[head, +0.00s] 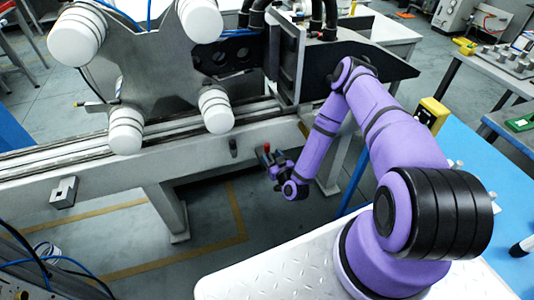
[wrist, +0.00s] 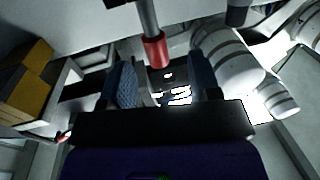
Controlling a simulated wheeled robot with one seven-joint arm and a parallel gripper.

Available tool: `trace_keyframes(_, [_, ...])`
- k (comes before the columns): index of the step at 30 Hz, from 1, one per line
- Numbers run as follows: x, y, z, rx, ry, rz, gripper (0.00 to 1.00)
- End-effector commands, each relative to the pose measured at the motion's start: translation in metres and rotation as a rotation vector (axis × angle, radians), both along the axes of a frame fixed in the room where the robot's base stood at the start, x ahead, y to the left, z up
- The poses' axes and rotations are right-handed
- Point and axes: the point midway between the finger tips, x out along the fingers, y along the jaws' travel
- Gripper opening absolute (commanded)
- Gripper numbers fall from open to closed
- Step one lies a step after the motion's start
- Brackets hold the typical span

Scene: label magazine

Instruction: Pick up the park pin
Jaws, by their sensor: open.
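The park pin appears to be the red-ended pin (head: 266,148) on the front face of the machine's grey beam. In the wrist view its grey rod and red end (wrist: 155,50) come down from the top, between the lines of my two fingers. My gripper (head: 273,166) is close to the red end in the head view. In the wrist view my gripper (wrist: 162,80) is open, with one dark blue finger on each side and bare gaps beside the red end. I see no contact; the exact depth between fingertips and pin is hard to tell.
A dark peg (head: 233,147) sticks out of the beam (head: 105,172) left of the pin. White rollers (head: 125,130) stand above the rail. A yellow box (head: 432,113) sits by the blue table (head: 480,170) at right. Open floor (head: 210,205) lies below the beam.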

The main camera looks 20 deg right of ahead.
Motion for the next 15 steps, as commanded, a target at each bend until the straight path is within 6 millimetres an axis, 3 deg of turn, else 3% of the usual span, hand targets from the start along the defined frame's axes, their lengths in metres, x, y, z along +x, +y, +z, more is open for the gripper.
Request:
trace_keyframes(8, [0.021, 0.001, -0.001, 0.0, 0.0, -0.001, 0.57])
trace_keyframes(15, [0.053, -0.001, -0.006, -0.001, 0.0, -0.001, 0.57])
